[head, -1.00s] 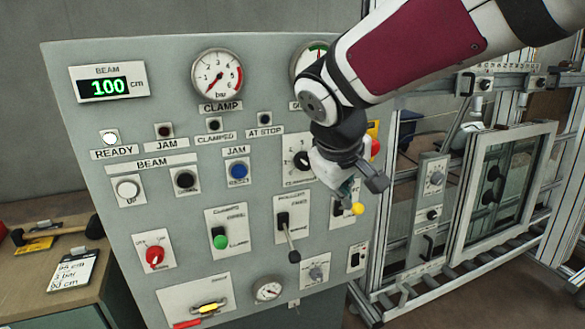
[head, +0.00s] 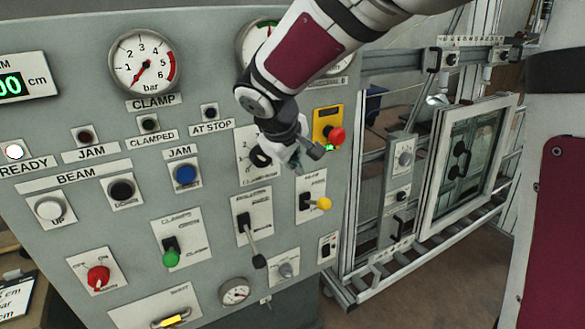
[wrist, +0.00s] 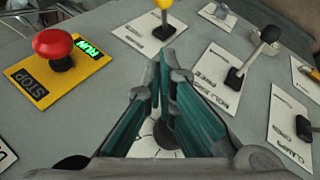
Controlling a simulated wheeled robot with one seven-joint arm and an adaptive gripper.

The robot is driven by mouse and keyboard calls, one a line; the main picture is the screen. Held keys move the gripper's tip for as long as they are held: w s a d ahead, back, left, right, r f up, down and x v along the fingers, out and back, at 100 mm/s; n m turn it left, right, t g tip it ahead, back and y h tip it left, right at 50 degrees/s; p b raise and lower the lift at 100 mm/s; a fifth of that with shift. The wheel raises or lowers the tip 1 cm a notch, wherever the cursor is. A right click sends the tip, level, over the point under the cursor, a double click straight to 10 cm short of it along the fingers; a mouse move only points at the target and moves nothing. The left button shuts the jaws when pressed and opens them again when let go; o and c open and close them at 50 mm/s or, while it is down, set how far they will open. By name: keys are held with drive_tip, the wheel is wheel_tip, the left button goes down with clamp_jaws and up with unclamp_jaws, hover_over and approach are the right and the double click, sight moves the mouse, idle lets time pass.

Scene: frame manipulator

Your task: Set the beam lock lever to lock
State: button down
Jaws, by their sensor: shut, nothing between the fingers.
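A lever with a yellow knob (head: 324,204) sits on a white plate at the panel's right side, its knob to the right of its black pivot. It also shows at the top of the wrist view (wrist: 163,4). A black-knobbed lever (head: 259,261) on the plate to its left points down. A green-knobbed lever (head: 171,258) is further left. The small plate lettering does not let me tell which is the beam lock lever. My gripper (head: 301,166) is shut and empty, above and left of the yellow knob, apart from it. In the wrist view its fingers (wrist: 166,75) are together.
A red stop button (head: 337,135) on a yellow plate is close to the right of my gripper. A black rotary knob (head: 261,157) lies behind and left of it. A metal frame with a window (head: 470,165) stands to the right of the panel.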

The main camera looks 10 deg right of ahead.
hover_over(316, 204)
drive_tip(key=a, duration=0.4)
wheel_tip(316, 204, down, 8)
drive_tip(key=shift+s+d+f+p, duration=0.1)
drive_tip(key=shift+d+f+p, duration=0.2)
drive_tip(key=shift+d+f, duration=1.05)
drive_tip(key=shift+f+b, duration=0.15)
drive_tip(key=shift+b, duration=0.35)
